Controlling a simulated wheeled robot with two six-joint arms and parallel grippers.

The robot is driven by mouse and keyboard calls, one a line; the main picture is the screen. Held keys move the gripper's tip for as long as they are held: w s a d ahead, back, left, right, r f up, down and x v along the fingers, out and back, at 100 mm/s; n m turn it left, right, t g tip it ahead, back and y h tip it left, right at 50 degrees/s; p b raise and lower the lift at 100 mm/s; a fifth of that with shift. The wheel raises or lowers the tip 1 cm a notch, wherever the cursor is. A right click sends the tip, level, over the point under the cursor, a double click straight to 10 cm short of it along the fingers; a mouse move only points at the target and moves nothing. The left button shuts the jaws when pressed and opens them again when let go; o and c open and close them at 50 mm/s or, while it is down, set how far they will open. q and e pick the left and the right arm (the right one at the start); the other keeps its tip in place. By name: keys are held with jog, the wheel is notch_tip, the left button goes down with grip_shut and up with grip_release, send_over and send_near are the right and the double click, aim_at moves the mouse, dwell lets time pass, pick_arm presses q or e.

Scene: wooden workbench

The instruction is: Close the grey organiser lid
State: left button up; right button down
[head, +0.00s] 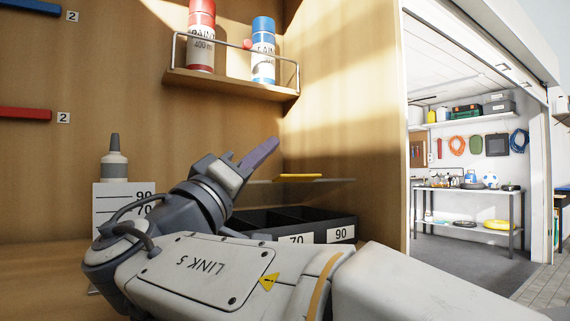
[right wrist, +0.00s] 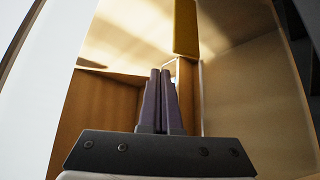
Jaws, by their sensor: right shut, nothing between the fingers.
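The organiser (head: 342,222) is a dark grey open-topped box with compartments and labels 70 and 90, standing on the bench inside the wooden cabinet. Its lid (head: 335,181) shows as a thin see-through panel, seen nearly edge-on and raised above the box, with a yellow tab (head: 299,177). The tab also shows in the right wrist view (right wrist: 185,28), beyond and slightly right of my fingertips. My right gripper (head: 263,150) is shut and empty, its purple fingers pointing up and right, left of the tab in the head view. My arm hides the box's front left. My left gripper is out of view.
A wire-railed shelf (head: 228,83) above holds a red can (head: 201,37) and a blue can (head: 263,52). A grey-capped bottle (head: 114,160) stands at left behind a white numbered card (head: 112,200). The cabinet's side wall (head: 350,120) stands close at right.

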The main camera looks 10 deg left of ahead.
jog(key=shift+s+d+f, duration=0.1)
jog(key=shift+f, duration=0.15)
dwell(0.4)
